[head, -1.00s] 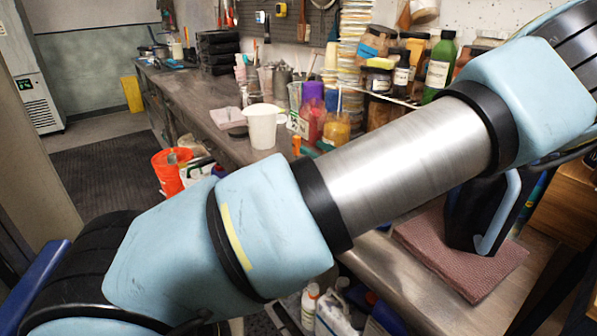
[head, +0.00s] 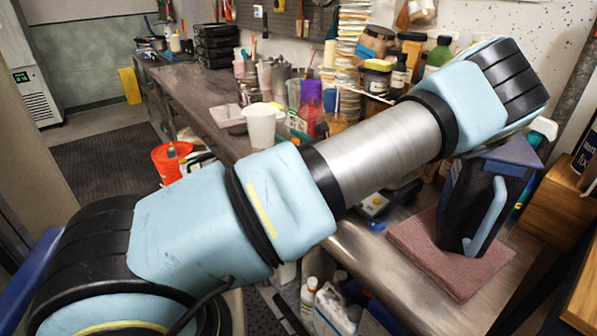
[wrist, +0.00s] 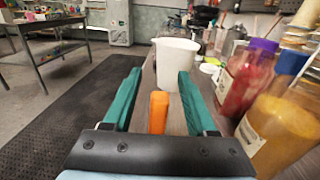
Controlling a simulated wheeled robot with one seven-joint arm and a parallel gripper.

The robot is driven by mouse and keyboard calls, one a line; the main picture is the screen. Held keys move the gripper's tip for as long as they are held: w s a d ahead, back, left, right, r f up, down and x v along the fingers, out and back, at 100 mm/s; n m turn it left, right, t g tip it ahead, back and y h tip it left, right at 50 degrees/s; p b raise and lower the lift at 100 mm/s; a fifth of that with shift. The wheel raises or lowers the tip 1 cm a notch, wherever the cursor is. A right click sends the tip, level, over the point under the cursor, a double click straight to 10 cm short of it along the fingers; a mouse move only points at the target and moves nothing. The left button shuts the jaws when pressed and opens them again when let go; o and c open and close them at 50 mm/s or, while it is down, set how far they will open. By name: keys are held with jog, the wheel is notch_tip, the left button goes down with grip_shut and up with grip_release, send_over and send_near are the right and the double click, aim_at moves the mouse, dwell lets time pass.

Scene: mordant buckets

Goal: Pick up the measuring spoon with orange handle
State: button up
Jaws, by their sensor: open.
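An orange handle (wrist: 158,112) stands out between the fingers in the wrist view. It looks like the measuring spoon's handle; the bowl end cannot be made out. My gripper (wrist: 160,76) is open, with a teal finger on each side of the handle and gaps on both sides. I cannot tell how far the handle is from the fingers in depth. In the head view my own arm covers the middle of the bench, and my gripper does not show there.
A white pitcher (wrist: 177,65) stands just beyond the fingertips. Jars of red (wrist: 245,78) and yellow (wrist: 280,125) powder stand close on the right. An orange bucket (head: 172,160) is left of the bench.

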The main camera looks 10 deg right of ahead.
grip_shut()
dwell(0.3)
dwell(0.4)
notch_tip(320, 180, up, 10)
jog(key=b, duration=0.3)
dwell(0.6)
